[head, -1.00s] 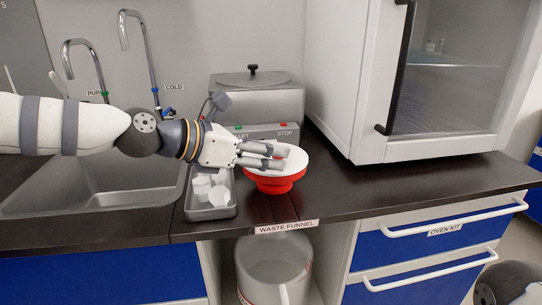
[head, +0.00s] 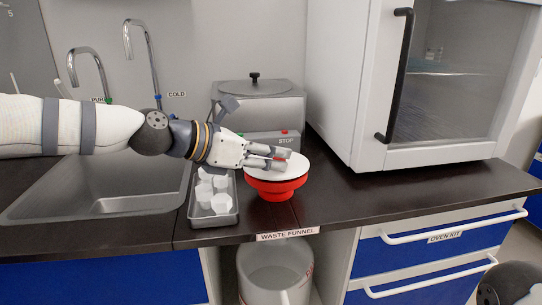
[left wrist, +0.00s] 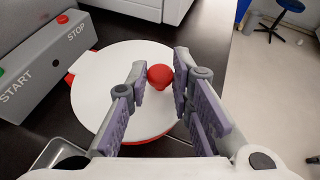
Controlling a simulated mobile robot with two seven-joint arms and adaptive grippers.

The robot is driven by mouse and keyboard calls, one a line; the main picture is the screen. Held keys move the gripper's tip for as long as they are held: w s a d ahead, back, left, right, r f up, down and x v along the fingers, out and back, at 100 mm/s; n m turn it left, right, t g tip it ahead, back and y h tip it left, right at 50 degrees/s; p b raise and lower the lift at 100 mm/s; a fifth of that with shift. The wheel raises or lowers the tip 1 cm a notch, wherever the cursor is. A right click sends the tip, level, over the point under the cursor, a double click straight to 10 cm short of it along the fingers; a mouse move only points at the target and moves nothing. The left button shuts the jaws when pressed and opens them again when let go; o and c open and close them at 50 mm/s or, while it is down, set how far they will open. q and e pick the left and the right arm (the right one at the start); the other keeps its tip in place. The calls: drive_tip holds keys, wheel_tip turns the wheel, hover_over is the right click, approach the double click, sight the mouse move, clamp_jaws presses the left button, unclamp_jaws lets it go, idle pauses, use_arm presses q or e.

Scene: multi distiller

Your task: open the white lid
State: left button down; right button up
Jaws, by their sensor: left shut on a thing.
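The white lid (head: 297,172) is a round flat disc on top of the red waste funnel (head: 277,190) on the dark counter. Its red knob (left wrist: 160,75) stands up in the middle in the left wrist view. My left gripper (head: 288,158) reaches in from the left over the lid and is shut on the knob, with a finger on each side in the left wrist view (left wrist: 162,90). The lid rests on or very close to the funnel; I cannot tell if there is a gap. My right gripper is not in view.
A grey tray of white pieces (head: 213,218) stands left of the funnel, beside the sink (head: 100,185). A grey device with START and STOP buttons (head: 262,105) is behind. The white oven cabinet (head: 340,90) is at right. Counter right of the funnel is clear.

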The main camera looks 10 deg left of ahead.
use_arm(q)
drive_tip(key=r+p, duration=0.1)
drive_tip(key=w+r+n+g, duration=0.1)
drive_tip(key=r, duration=0.1)
drive_tip(key=shift+a+p, duration=0.15)
drive_tip(key=shift+p, duration=0.2)
drive_tip(key=shift+w+r+n+g, duration=0.2)
drive_tip(key=shift+w+n+g, duration=0.05)
drive_tip(key=shift+n+g, duration=0.05)
drive_tip(key=shift+w+a+r+n+g, duration=0.15)
drive_tip(key=shift+w+r+n+g, duration=0.15)
drive_tip(key=shift+w+n+g, duration=0.15)
drive_tip(key=shift+w+a+r+n+g, duration=0.2)
drive_tip(key=shift+w+r+n+g, duration=0.15)
drive_tip(key=shift+w+g, duration=0.15)
drive_tip(key=shift+w+a+r+g+h+b, duration=0.1)
drive_tip(key=shift+w+r+g+h+b, duration=0.15)
drive_tip(key=shift+r+h+b, duration=0.15)
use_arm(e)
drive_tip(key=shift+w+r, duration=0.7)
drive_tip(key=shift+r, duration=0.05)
